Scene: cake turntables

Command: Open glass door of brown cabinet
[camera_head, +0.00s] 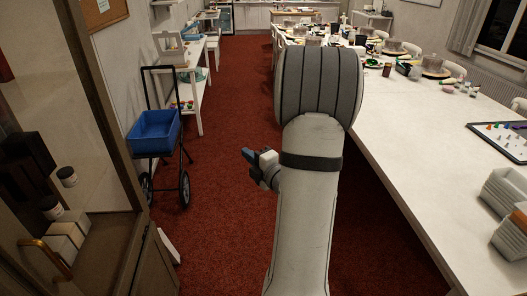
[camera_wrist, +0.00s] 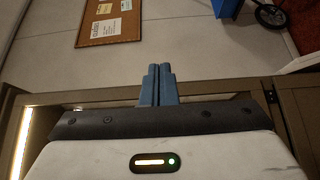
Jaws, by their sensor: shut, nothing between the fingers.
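The brown cabinet (camera_head: 150,262) stands at the left edge of the head view. Its glass door (camera_head: 110,160) has a brown frame and a brass-coloured handle (camera_head: 45,255) low at the left. The door looks closed, with jars and boxes showing through the glass. My gripper (camera_head: 246,152) is out over the aisle, right of the cabinet and apart from the handle. In the wrist view its blue fingers (camera_wrist: 157,84) are together and empty, in front of part of the brown cabinet frame (camera_wrist: 300,112). The handle is not visible in the wrist view.
A cart with a blue bin (camera_head: 154,132) stands just beyond the cabinet. A long white table (camera_head: 430,150) with turntables, jars and trays runs along the right. Red carpet (camera_head: 235,80) is clear between them. A cork board (camera_wrist: 112,22) hangs on the wall.

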